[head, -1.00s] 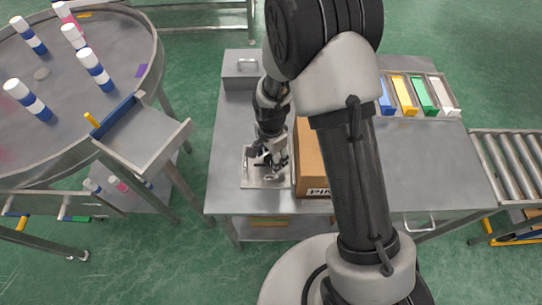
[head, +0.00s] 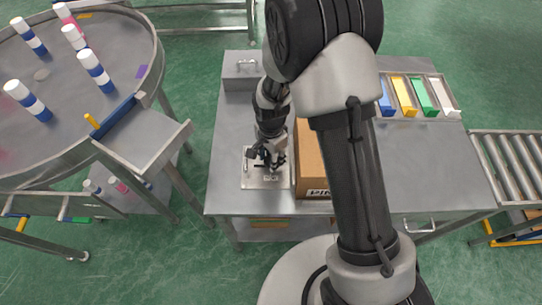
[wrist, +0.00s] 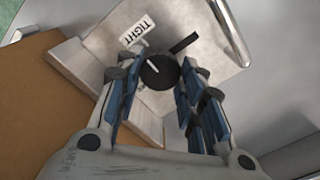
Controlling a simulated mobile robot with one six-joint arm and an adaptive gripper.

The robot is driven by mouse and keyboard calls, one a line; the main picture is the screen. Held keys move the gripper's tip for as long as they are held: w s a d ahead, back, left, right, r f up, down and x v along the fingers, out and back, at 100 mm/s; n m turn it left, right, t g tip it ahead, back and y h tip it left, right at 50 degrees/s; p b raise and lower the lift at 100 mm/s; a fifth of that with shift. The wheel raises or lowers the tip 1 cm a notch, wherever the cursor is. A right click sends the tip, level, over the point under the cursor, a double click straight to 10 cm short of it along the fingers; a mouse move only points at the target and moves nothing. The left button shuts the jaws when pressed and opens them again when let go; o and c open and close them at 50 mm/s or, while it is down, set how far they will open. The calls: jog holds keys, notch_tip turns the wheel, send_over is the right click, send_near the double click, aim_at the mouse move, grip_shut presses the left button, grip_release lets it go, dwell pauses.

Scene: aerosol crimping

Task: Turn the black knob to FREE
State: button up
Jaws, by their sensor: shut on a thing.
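The black knob (wrist: 158,72) sits on a pale metal plate (wrist: 205,35) in the wrist view. It has a white pointer line and a black bar sticks out beside it toward the upper right. No FREE label shows. My gripper (wrist: 160,82) is shut on the knob, with a blue-padded finger on each side. In the head view my gripper (head: 268,162) is over the plate (head: 252,182) and hides the knob.
A cardboard box (head: 310,160) stands right beside the plate, close to my gripper. A grey block with a handle (head: 245,78) stands at the table's back left. Coloured bins (head: 405,95) line the back right. The table's right part (head: 425,165) is clear.

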jog(key=shift+n, duration=0.3)
jog(key=n, duration=0.3)
jog(key=shift+n, duration=0.4)
jog(key=n, duration=0.4)
jog(key=shift+n+p, duration=0.3)
jog(key=shift+p, duration=0.1)
jog(key=n, duration=0.4)
jog(key=shift+a, duration=0.1)
jog(key=shift+n, duration=2.4)
jog(key=o, duration=1.1)
jog(key=shift+c, duration=0.2)
